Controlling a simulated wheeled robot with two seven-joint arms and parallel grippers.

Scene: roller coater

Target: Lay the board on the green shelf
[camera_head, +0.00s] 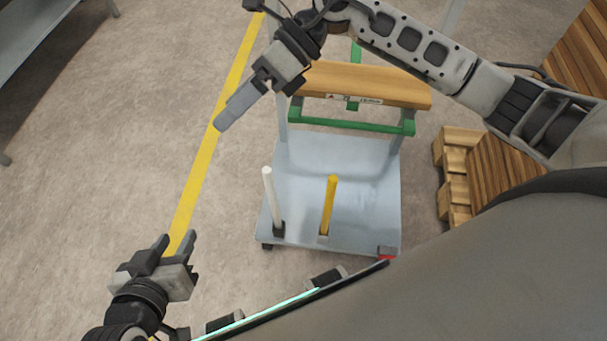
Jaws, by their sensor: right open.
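The wooden board (365,84) lies level at the top of the cart, over the green shelf frame (350,126). A label shows on its near edge. It looks supported by the frame, but the contact is hidden under it. My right gripper (243,104) is open, left of the board and apart from it, with nothing seen between its fingers. My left gripper (178,242) is open and empty, low at the left over the floor, far from the board.
The cart's pale deck (360,190) carries a white post (269,195) and a yellow post (329,203). Stacked wooden pallets (453,175) stand at the right. A yellow floor line (205,160) runs along the left. The floor there is clear. A grey bench (35,35) is at top left.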

